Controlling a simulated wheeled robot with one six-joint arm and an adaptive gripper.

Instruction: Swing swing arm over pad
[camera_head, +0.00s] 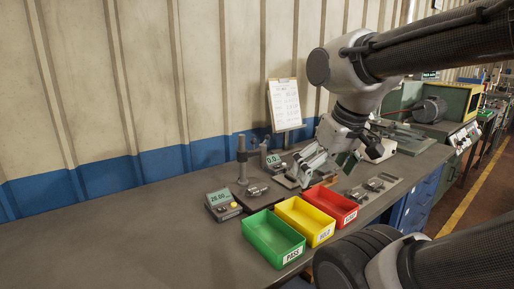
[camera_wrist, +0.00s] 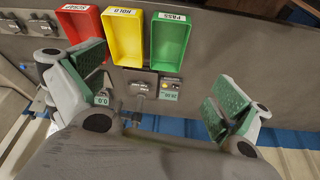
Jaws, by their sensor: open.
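A grey gauge stand with an upright post (camera_head: 242,160) stands on the bench; a small dark metal piece (camera_head: 257,190) lies at its foot. It also shows between my fingers in the wrist view (camera_wrist: 138,91). I cannot clearly tell the swing arm or the pad apart on these small fixtures. My gripper (camera_head: 303,176) hangs right of the post, above the bench, and partly hides the fixture under it. In the wrist view my gripper (camera_wrist: 155,74) is open, its green-padded fingers wide apart, with nothing held between them.
Green PASS (camera_head: 272,238), yellow HOLD (camera_head: 305,220) and red SCRAP (camera_head: 331,205) bins stand in front. A meter reading 26.00 (camera_head: 222,203) is left of the post; a 0.0 display (camera_head: 273,160) is behind. Metal parts (camera_head: 374,185) lie right. The bench's left side is clear.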

